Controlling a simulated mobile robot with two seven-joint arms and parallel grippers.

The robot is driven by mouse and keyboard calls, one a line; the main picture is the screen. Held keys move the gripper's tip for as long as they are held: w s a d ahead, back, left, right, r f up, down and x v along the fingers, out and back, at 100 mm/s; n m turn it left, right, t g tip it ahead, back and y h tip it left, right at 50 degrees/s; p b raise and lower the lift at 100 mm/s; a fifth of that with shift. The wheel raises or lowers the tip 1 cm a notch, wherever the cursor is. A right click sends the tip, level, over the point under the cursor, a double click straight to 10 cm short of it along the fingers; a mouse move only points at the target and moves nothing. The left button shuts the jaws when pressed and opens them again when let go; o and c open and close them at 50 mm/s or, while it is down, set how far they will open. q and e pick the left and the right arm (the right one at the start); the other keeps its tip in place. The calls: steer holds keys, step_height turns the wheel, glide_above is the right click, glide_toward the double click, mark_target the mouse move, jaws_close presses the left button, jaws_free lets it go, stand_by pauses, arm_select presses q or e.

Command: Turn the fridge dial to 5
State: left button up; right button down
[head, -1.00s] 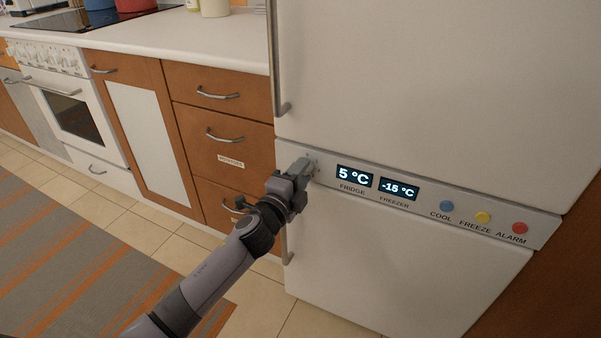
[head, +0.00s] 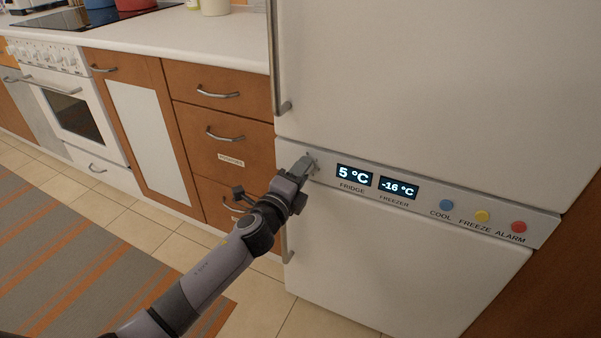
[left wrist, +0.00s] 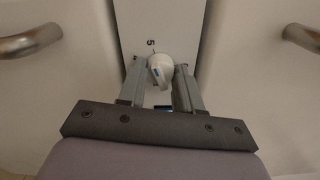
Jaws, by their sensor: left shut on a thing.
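The fridge dial (left wrist: 160,70) is a small round white knob on the grey control strip, seen in the left wrist view with a "5" printed beside it. My left gripper (left wrist: 158,82) has its fingers on either side of the dial and is shut on it. In the head view my left gripper (head: 308,164) is at the left end of the control strip (head: 330,205), and its fingers mostly hide the dial. The fridge display (head: 354,175) reads 5 °C. The freezer display (head: 398,188) reads -16 °C. My right gripper is not in view.
The upper door handle (head: 279,80) and lower door handle (head: 288,245) are close above and below my gripper. Blue (head: 447,205), yellow (head: 483,216) and red (head: 518,227) buttons sit right of the displays. Brown drawers (head: 222,135) stand to the left.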

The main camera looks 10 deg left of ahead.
arm_select(q)
steer(key=o, duration=1)
steer(key=shift+p+v, duration=0.8)
steer(key=shift+v, duration=2.8)
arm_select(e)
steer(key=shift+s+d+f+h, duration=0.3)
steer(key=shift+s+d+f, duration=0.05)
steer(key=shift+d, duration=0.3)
